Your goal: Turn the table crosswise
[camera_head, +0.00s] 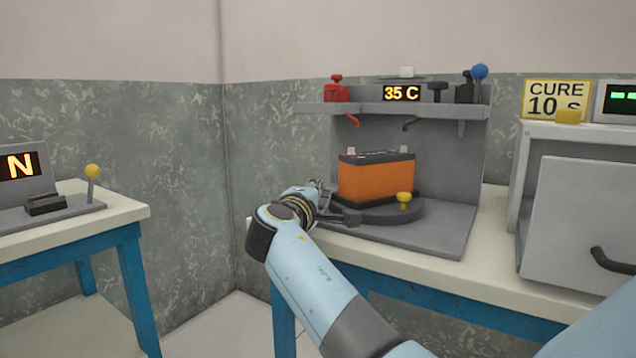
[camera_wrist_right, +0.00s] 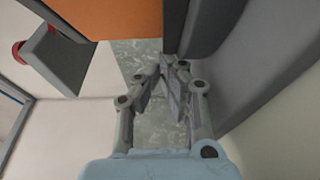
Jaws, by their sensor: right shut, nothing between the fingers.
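The turntable (camera_head: 378,215) is a dark round disc on a grey station base, with a yellow knob (camera_head: 404,199) at its front right. My right gripper (camera_head: 318,185) is at the left side of the turntable, beside the battery. In the wrist view its fingertips (camera_wrist_right: 173,62) are together and empty, close to the disc's dark edge; contact is unclear. My left gripper is out of view.
Above the battery, a shelf (camera_head: 310,108) carries a red clamp (camera_head: 336,90), a 35 C display (camera_head: 401,93) and a blue-knobbed lever (camera_head: 480,72). A cabinet with a handled door (camera_head: 575,215) stands right. A separate table (camera_head: 125,212) with a yellow-knobbed lever stands left, across a gap.

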